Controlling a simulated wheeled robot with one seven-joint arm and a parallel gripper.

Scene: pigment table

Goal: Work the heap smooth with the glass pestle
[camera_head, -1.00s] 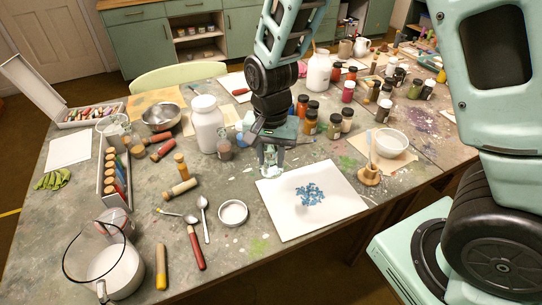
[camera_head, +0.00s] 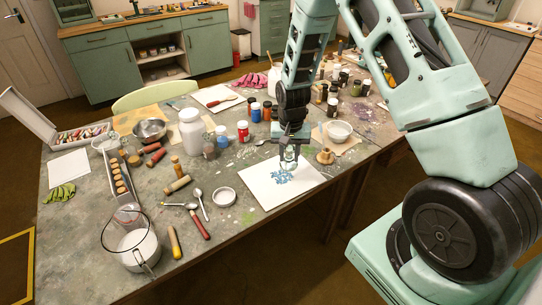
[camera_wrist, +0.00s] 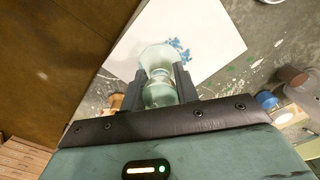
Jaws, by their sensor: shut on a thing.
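The glass pestle (camera_wrist: 156,60) is pale, clear green glass, held upright between the fingers of my gripper (camera_wrist: 160,80). In the head view the pestle (camera_head: 289,160) hangs below my gripper (camera_head: 288,146), over the upper part of the white slab (camera_head: 263,195). The heap of blue pigment (camera_head: 281,177) lies as loose crumbs near the middle of the slab, just below the pestle in the picture. In the wrist view the pestle hides part of the heap (camera_wrist: 183,50). I cannot tell whether the pestle touches the slab.
A wooden pestle stand (camera_head: 325,156) and a white bowl (camera_head: 339,131) stand right of the slab. A white jar (camera_head: 191,130) and several pigment jars stand behind.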

